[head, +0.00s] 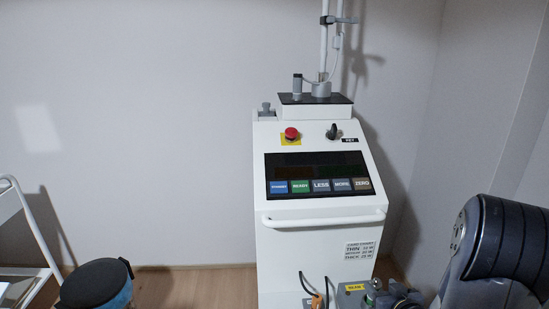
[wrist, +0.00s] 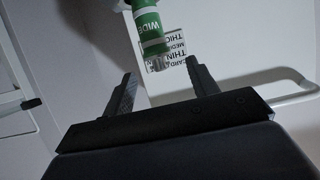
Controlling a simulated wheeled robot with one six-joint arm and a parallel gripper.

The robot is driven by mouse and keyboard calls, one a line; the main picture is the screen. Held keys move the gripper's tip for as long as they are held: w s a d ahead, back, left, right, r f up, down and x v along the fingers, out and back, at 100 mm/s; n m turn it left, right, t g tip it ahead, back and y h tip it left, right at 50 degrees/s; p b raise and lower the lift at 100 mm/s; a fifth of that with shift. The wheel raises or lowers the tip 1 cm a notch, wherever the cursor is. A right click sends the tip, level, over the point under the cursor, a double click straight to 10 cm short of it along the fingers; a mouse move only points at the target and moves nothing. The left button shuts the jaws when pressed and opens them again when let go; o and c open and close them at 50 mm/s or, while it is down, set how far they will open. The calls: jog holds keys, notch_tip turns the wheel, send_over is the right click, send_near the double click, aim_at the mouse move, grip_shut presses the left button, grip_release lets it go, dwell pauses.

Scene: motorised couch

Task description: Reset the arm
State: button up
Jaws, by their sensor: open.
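My gripper (wrist: 160,72) shows in the wrist view with its two dark fingers apart. A green and white cylinder marked WIDE (wrist: 150,27), with a metal end, shows above and between the fingertips. I see clear space between it and each finger; its upper end is cut off by the frame. I cannot make out my gripper in the head view. There the white console (head: 318,240) stands in the middle, with a dark panel of labelled buttons (head: 320,187), a red stop knob (head: 291,133) and a key switch (head: 334,131).
A white text card (wrist: 175,48) lies behind the cylinder; a card (head: 361,251) is on the console front. A white handle (head: 320,219) sticks out. Dark couch padding (head: 505,240) is at right, a white frame (head: 35,225) at left. Small items crowd the console's bottom right.

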aim_at(377, 279)
jog(key=x, duration=0.4)
jog(key=shift+r+p, duration=0.35)
jog(key=shift+r, duration=0.05)
